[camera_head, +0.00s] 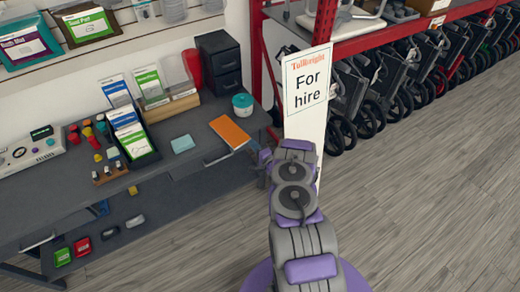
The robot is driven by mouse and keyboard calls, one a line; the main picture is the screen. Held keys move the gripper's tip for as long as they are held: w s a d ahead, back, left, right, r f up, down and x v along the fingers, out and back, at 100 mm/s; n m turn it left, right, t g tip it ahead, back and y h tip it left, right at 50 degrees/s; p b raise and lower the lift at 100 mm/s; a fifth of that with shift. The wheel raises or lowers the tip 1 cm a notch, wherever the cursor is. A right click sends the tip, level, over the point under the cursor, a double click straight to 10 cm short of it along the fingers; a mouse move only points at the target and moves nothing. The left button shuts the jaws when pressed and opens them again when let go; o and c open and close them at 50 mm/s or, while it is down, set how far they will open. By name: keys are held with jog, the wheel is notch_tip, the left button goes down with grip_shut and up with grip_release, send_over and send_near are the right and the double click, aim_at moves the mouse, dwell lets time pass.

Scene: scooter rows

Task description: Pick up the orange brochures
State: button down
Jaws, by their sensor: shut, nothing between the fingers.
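The orange brochures (231,132) lie flat as a thin stack on the dark workbench (190,158), close to its right front corner. My arm reaches up from the bottom of the picture. My gripper (264,168) is at its far end, just to the right of and below the brochures, by the bench's front edge. It looks small and is partly hidden by my arm. It is shut and holds nothing. I cannot tell its exact height against the bench top.
A teal-lidded tub (243,106) stands just behind the brochures, and a pale blue pad (183,144) lies to their left.

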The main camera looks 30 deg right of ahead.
jog(key=shift+w+a, duration=0.15)
jog(key=shift+w+a+b, duration=0.45)
jog(key=shift+w+a, duration=0.15)
jog(key=shift+a, duration=0.2)
jog(key=shift+s, duration=0.1)
